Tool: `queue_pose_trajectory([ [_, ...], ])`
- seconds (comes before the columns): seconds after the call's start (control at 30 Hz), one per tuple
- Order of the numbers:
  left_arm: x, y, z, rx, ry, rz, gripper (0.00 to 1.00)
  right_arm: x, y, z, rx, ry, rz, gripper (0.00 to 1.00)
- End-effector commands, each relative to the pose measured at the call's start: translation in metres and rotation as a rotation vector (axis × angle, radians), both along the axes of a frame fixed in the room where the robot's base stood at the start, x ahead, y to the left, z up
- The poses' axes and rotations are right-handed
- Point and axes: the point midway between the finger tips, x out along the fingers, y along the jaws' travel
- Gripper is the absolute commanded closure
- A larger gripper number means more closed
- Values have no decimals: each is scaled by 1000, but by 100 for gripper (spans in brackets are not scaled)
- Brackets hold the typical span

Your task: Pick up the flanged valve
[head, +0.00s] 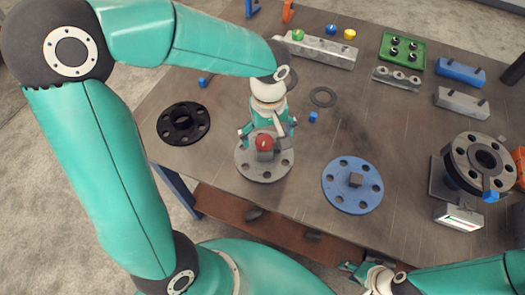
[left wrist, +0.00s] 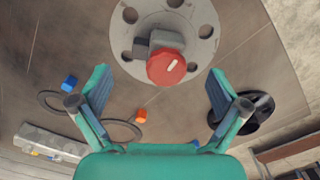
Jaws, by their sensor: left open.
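The flanged valve is a grey round flange with bolt holes, a grey block and a red knob on top. It lies on the table at the front left in the head view (head: 264,168). It also shows at the top of the left wrist view (left wrist: 197,40), its red knob with a white mark clear. My left gripper (head: 267,130) is open and points down just above the valve, hiding part of its far side. In the left wrist view its two fingers (left wrist: 159,74) are spread, with the knob between them. My right gripper (head: 368,276) is low, off the front edge, empty as far as seen.
A black flange (head: 183,122) lies left of the valve and a blue flange (head: 352,198) lies to its right. A thin ring (head: 323,97) and a small blue block (head: 313,117) are behind. A pipe flange stand (head: 450,178) is at the right.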

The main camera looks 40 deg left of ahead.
Motion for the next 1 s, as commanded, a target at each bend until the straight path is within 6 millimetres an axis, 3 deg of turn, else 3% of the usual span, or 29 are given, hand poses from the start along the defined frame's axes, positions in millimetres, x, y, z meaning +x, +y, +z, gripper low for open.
queue_pose_trajectory([
  [0.3, 2, 0, -41, -1, 4, -2, 2, 0, 0, 7, 0, 0, 0, 60],
  [0.6, 3, 0, -46, -1, 0, -2, 2, 0, 0, 7, 0, 0, 0, 60],
  [1.0, 3, 0, -46, -1, 1, -2, 68, 0, 0, 7, 0, 0, 0, 60],
])
